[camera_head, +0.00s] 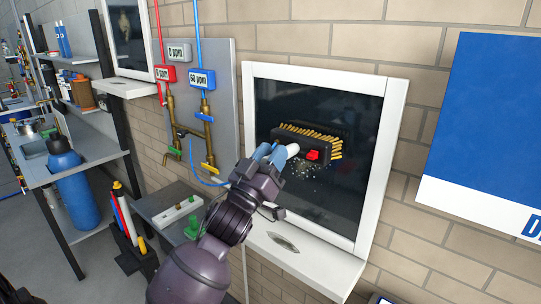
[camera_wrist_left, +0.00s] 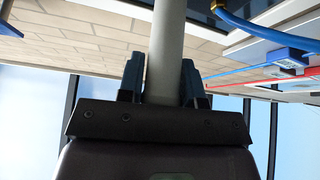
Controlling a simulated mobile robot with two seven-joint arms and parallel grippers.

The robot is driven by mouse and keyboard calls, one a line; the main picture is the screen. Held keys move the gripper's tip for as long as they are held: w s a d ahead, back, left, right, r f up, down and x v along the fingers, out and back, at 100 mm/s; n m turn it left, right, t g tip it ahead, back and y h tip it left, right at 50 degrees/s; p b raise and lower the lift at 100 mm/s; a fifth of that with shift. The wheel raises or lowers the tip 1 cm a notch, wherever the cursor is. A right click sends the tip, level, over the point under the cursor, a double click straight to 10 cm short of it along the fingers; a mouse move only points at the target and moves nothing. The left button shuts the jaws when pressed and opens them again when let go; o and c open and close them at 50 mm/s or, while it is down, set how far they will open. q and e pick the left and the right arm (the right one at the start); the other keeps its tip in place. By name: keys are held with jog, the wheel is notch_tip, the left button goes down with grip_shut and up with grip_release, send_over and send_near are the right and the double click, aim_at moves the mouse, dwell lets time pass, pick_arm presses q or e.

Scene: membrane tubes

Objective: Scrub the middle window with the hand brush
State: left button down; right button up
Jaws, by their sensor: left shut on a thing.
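The hand brush (camera_head: 308,137) has a dark block, yellow bristles, a red part at its middle and a pale handle. It is in front of the dark pane of the white-framed window (camera_head: 352,188) in the middle of the head view. I cannot tell whether the bristles touch the glass. Pale specks (camera_head: 305,170) show on the pane just below the brush. My left gripper (camera_head: 274,156) is shut on the brush's handle. In the left wrist view the grey handle (camera_wrist_left: 166,45) stands between the two fingers. My right gripper is out of view.
A grey panel with pipes, valves and ppm displays (camera_head: 202,79) is left of the window. A white sill (camera_head: 305,262) juts out below it. A blue and white poster (camera_head: 490,130) hangs at right. A blue bottle (camera_head: 72,185) and shelves stand at left.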

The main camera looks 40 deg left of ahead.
pick_arm(q)
jog(key=shift+w+r, duration=0.15)
jog(key=shift+w, duration=0.05)
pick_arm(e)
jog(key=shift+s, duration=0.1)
pick_arm(q)
jog(key=shift+w, duration=0.25)
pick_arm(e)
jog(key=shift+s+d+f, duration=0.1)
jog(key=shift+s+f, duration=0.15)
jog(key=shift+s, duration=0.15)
pick_arm(q)
jog(key=shift+w, duration=0.15)
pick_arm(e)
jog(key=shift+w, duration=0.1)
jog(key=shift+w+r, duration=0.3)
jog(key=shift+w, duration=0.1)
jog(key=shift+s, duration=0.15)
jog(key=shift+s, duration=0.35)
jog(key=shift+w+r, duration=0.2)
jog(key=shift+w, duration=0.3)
